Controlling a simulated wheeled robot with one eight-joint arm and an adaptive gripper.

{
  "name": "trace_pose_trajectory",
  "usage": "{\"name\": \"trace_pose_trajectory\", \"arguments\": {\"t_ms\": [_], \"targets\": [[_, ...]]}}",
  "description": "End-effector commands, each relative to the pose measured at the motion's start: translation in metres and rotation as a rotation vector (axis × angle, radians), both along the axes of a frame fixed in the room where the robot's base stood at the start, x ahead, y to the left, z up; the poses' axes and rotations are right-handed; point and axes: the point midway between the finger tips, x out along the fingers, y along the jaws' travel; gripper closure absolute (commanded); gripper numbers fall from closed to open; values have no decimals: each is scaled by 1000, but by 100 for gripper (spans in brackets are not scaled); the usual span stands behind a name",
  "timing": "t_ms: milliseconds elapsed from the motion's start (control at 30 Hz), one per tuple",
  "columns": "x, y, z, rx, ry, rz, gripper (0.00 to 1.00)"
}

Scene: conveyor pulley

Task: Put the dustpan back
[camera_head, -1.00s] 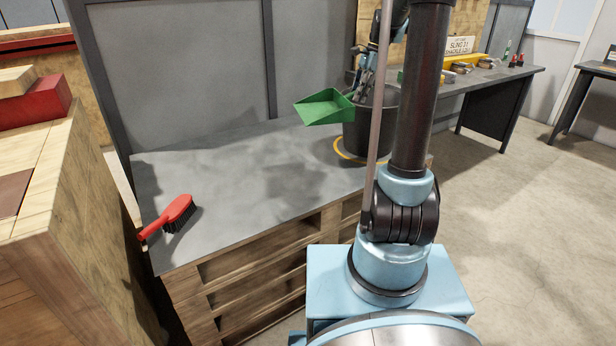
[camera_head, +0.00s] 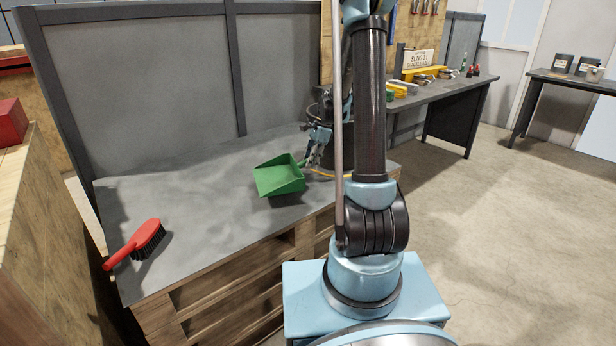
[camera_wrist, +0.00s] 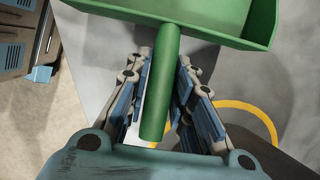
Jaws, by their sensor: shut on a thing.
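The green dustpan (camera_head: 279,178) is just above or on the grey tabletop (camera_head: 215,215); I cannot tell whether it touches. My gripper (camera_head: 312,152) is shut on its handle, to the right of the pan. In the wrist view, the dustpan's handle (camera_wrist: 161,85) runs between the two fingers of my gripper (camera_wrist: 163,95), with the pan beyond at the top. A yellow ring marking (camera_wrist: 255,108) shows on the surface at the right of the wrist view. In the head view it is partly hidden behind the gripper and my arm.
A red brush (camera_head: 138,243) lies at the left front of the tabletop. A dark bin (camera_head: 340,150) stands behind my gripper, partly hidden by my arm. Grey panels (camera_head: 145,90) close off the back. The tabletop between brush and dustpan is clear.

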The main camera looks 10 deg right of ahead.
Motion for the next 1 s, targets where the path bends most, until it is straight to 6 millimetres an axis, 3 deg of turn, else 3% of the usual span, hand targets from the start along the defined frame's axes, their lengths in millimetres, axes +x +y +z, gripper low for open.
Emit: {"name": "trace_pose_trajectory", "arguments": {"t_ms": [267, 600, 867, 900, 967, 1000], "targets": [[0, 0, -16, 0, 0, 0, 100], [0, 0, -51, 0, 0, 0, 100], [0, 0, -52, 0, 0, 1, 100], [0, 0, -52, 0, 0, 1, 71], [0, 0, -52, 0, 0, 1, 58], [0, 0, -52, 0, 0, 1, 58]]}}
